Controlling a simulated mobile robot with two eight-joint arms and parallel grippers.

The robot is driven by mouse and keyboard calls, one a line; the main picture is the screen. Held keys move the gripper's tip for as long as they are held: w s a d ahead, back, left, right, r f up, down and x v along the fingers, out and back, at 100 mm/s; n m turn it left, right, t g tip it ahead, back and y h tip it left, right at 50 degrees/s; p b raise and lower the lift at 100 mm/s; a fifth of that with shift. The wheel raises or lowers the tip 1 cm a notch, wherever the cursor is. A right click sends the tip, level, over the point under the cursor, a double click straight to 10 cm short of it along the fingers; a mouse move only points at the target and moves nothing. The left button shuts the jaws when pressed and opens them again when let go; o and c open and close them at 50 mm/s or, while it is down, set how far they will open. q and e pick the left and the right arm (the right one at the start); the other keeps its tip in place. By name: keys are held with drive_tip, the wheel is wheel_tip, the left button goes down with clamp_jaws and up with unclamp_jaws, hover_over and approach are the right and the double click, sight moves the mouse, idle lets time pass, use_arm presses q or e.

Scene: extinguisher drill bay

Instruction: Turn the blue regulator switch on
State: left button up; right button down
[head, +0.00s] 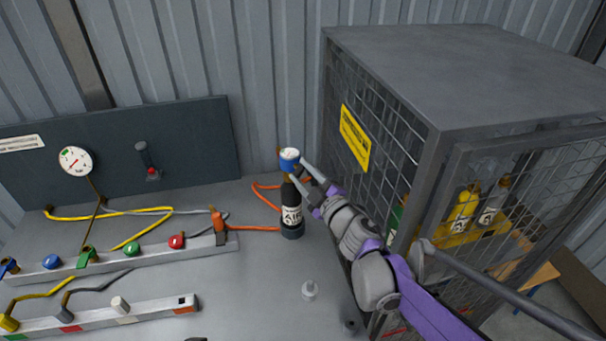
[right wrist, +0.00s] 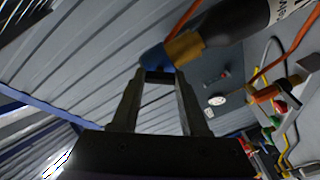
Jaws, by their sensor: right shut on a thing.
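The blue regulator (head: 289,160) with a white face sits on top of a black bottle (head: 291,208) labelled AIR, which stands upright on the grey bench. In the right wrist view, the blue regulator (right wrist: 153,57) shows at my fingertips, beside a brass-coloured collar (right wrist: 185,48) on the bottle's neck. My right gripper (head: 297,170) reaches in from the right and is shut on the blue regulator; it also shows in the right wrist view (right wrist: 158,78). The fingers partly hide the regulator's near side. My left gripper is not in view.
A mesh cage (head: 440,110) with yellow bottles stands close on the right of my arm. An orange hose (head: 262,228) runs from the bottle to a rail (head: 130,260) with coloured fittings. A panel with a gauge (head: 76,160) stands behind.

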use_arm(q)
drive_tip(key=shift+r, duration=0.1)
use_arm(e)
drive_tip(key=n, duration=0.3)
drive_tip(key=shift+n, duration=0.3)
use_arm(q)
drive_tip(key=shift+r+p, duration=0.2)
drive_tip(key=shift+p, duration=0.1)
use_arm(e)
drive_tip(key=shift+n, duration=1.9)
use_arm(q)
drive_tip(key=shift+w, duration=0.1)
use_arm(e)
drive_tip(key=shift+c, duration=2)
unclamp_jaws()
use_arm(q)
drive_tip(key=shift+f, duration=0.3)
use_arm(e)
drive_tip(key=v, duration=0.7)
drive_tip(key=shift+s, duration=0.25)
